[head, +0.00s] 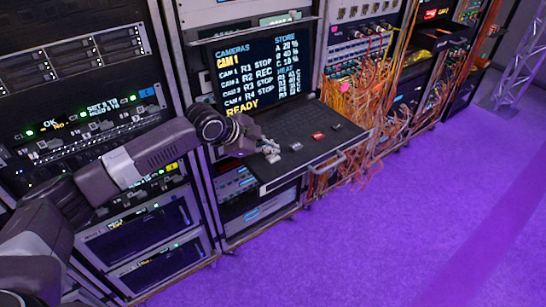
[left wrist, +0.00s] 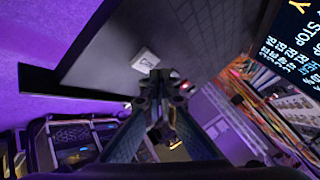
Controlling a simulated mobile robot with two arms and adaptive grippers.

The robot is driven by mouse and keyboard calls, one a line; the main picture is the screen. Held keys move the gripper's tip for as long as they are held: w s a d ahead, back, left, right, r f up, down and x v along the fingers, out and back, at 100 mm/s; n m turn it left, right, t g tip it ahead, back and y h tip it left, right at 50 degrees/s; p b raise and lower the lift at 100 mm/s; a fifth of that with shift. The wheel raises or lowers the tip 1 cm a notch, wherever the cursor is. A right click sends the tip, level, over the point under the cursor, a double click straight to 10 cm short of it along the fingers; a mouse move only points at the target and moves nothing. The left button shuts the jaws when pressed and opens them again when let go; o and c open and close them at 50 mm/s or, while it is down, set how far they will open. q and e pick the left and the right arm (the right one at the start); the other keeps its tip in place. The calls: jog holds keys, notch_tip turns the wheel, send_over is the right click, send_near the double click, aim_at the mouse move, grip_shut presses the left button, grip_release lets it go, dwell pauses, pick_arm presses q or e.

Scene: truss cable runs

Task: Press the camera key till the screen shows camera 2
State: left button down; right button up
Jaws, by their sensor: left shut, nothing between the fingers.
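The screen (head: 250,75) stands in the middle rack and reads CAMERAS, with CAM 1 in yellow at the top and READY at the bottom; part of it shows in the left wrist view (left wrist: 292,42). Below it, a dark pulled-out drawer (head: 325,150) carries small keys: a grey one (head: 296,146), a red one (head: 318,136) and a dark one (head: 336,126). My left gripper (head: 271,152) is shut and empty over the drawer's left part. In the left wrist view a pale key (left wrist: 146,60) lies just beyond the fingertips (left wrist: 160,78); its label is too blurred to read surely.
Orange cables (head: 360,100) hang in a dense bundle from the rack right of the drawer. A drawer handle (head: 328,162) sticks out at the front. Racks with lit panels (head: 75,120) stand at the left. The purple floor (head: 400,230) in front is clear.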

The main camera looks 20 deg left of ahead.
aim_at(271, 158)
pick_arm(q)
jog(key=shift+f, duration=0.35)
jog(key=shift+f, duration=0.5)
dwell(0.7)
jog(key=shift+r+p, duration=0.8)
jog(key=shift+r, duration=0.05)
jog(key=shift+r, duration=0.1)
notch_tip(271, 158, up, 5)
jog(key=p, duration=0.4)
jog(key=shift+p, duration=0.4)
dwell(1.5)
